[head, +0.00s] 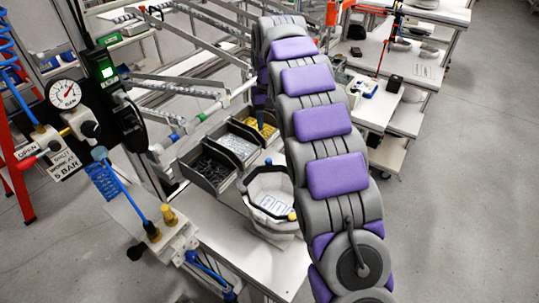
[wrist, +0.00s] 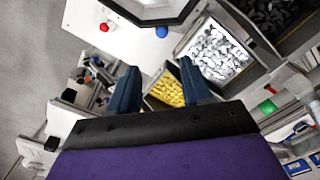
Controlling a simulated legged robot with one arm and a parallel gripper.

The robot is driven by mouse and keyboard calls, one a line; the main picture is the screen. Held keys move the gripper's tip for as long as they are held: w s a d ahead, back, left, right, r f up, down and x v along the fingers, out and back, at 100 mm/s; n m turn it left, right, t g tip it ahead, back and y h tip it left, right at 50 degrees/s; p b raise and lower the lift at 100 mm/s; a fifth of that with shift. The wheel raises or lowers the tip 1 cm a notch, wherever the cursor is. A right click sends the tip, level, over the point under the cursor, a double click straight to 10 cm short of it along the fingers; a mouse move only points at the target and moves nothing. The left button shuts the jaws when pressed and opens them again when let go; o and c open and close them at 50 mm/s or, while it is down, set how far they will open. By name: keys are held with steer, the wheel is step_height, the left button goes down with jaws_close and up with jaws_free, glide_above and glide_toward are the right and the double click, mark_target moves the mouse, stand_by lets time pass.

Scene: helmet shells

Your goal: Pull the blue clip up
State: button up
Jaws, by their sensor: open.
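A small blue clip (wrist: 162,31) shows in the wrist view beside the edge of the white helmet shell, ahead of my fingers. What seems to be the same blue piece (head: 268,161) is at the far rim of the helmet shell (head: 262,183) in the head view. My gripper (wrist: 160,86) is open and empty, its two dark blue fingers spread apart. The clip lies beyond the fingertips, not between them. In the head view my gripper (head: 261,120) is partly hidden by my arm, near the parts bins and behind the helmet.
A row of bins (head: 208,163) holds black, white and yellow parts (wrist: 168,90). A red knob-like piece (wrist: 104,27) is left of the clip. A gauge panel (head: 65,93) and blue hoses stand at the left. The white table (head: 215,215) has free room in front.

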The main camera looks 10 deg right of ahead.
glide_toward(269, 159)
steer(key=f, duration=0.7)
steer(key=shift+s+d, duration=0.15)
steer(key=shift+d, duration=0.1)
steer(key=shift+a+f, duration=0.15)
steer(key=shift+f, duration=0.2)
steer(key=shift+a+f, duration=0.15)
steer(key=shift+a, duration=0.35)
steer(key=shift+d, duration=0.5)
steer(key=c, duration=0.4)
steer(key=shift+a, duration=0.25)
jaws_close()
steer(key=shift+d, duration=0.1)
